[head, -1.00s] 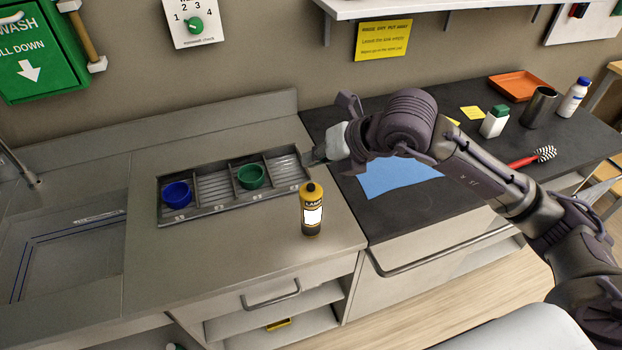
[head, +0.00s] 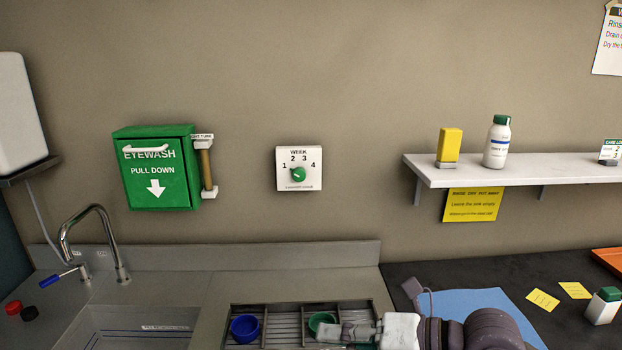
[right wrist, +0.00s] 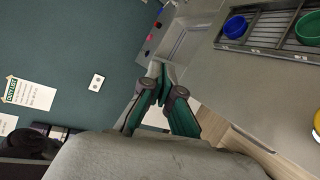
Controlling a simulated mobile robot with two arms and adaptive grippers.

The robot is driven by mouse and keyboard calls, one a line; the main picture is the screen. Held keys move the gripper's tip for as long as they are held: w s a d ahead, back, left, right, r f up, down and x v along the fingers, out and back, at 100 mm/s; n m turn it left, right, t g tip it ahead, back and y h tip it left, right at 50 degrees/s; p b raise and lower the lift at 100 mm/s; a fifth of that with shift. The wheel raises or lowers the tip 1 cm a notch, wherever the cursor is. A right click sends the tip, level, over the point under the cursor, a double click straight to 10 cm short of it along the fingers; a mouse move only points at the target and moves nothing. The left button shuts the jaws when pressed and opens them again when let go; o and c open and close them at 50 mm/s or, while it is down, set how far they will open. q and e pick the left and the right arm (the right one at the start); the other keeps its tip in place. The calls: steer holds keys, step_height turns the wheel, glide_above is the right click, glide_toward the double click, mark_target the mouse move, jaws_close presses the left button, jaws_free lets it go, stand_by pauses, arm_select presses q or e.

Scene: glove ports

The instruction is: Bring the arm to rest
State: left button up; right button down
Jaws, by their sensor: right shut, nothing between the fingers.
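My right gripper (head: 328,332) reaches in from the lower right of the head view, its fingers pointing left. It is shut and empty. It overlaps the lower right part of the green bowl (head: 318,320) in that view; I see no contact with the bowl. In the right wrist view the two fingers of my right gripper (right wrist: 160,72) meet at their tips with nothing between them. Most of my right arm is below the head picture. My left gripper is not in view.
A slatted rack (head: 290,309) holds a blue bowl (head: 244,328) and the green bowl. The sink (head: 140,318) and tap (head: 92,215) are left. A wall shelf (head: 520,172) is upper right. A blue sheet (head: 480,298) lies on the dark counter. A yellow bottle (right wrist: 317,122) shows in the wrist view.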

step_height(320, 180, up, 8)
steer(key=s+a+m+t+y, duration=0.1)
steer(key=s+m+t+y, duration=0.1)
steer(key=m+t+y, duration=0.3)
steer(key=w+d+f+m+t+h, duration=0.1)
steer(key=w+d+m+t+h, duration=0.1)
steer(key=d+m+t+h, duration=0.55)
steer(key=w+d+m+t+h, duration=0.3)
steer(key=d+m+t+h, duration=0.15)
steer(key=m, duration=0.65)
steer(key=s+d+f+m+g+h, duration=0.1)
steer(key=d+f+m+g+h, duration=0.35)
steer(key=f, duration=0.35)
steer(key=s+d+f+m+g+h, duration=0.1)
steer(key=d+f+m+g+h, duration=0.3)
steer(key=f, duration=0.5)
steer(key=s+a+f+m+g+y, duration=0.25)
steer(key=s+f+g, duration=0.85)
steer(key=s+f, duration=0.85)
step_height(320, 180, down, 25)
steer(key=s+b, duration=0.1)
steer(key=b, duration=0.1)
steer(key=s+d+f+g+b, duration=0.1)
steer(key=s+d+f+g, duration=0.1)
steer(key=s+f, duration=1.5)
steer(key=shift+s+f+n+h, duration=0.25)
steer(key=shift+f+n+h, duration=0.2)
steer(key=shift+f, duration=0.5)
